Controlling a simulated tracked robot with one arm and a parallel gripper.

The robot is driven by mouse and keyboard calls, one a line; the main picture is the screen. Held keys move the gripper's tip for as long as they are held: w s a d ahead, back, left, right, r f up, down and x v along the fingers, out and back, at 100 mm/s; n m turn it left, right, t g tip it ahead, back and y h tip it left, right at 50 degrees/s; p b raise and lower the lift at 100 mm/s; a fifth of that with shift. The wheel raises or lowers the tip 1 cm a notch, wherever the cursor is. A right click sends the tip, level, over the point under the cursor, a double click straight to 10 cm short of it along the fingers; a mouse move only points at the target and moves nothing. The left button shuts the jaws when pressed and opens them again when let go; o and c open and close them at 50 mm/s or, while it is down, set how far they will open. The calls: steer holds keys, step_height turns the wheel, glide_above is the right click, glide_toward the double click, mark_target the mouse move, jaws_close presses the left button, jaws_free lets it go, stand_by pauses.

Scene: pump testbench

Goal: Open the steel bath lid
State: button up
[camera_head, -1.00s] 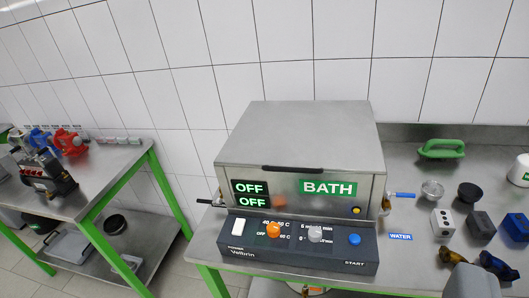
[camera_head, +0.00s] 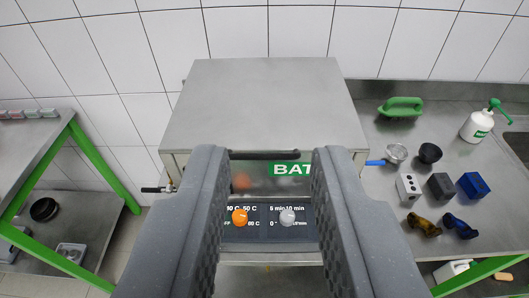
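The steel bath lid (camera_head: 265,100) is a flat grey metal cover on top of the bath, and it looks shut. Its dark bar handle (camera_head: 264,155) runs along the front edge. My gripper (camera_head: 270,158) is open, with its two grey fingers reaching up from the bottom of the picture. The handle shows in the gap between the fingertips; I cannot tell the distance to it. The bath front (camera_head: 275,183) carries a partly hidden green BATH label. The fingers hide the displays and parts of the control panel (camera_head: 262,221), where an orange and a grey knob show.
A blue-handled valve (camera_head: 376,162) sticks out at the bath's right side. The right bench holds a green handled tool (camera_head: 401,107), a white bottle (camera_head: 478,125), small blocks and several fittings. A green-legged table (camera_head: 60,150) stands left. A tiled wall is behind the bath.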

steer(key=w+a+f+m+p, duration=0.1)
steer(key=w+f+m, duration=0.1)
steer(key=w+f, duration=0.1)
steer(key=m+p, duration=0.7)
steer(key=m, duration=0.9)
glide_toward(263, 154)
steer(key=shift+f+x, duration=0.2)
steer(key=shift+x, duration=2.35)
steer(key=shift+f+x, duration=0.15)
steer(key=shift+x, duration=2.45)
steer(key=shift+s, duration=0.15)
steer(key=shift+c, duration=0.4)
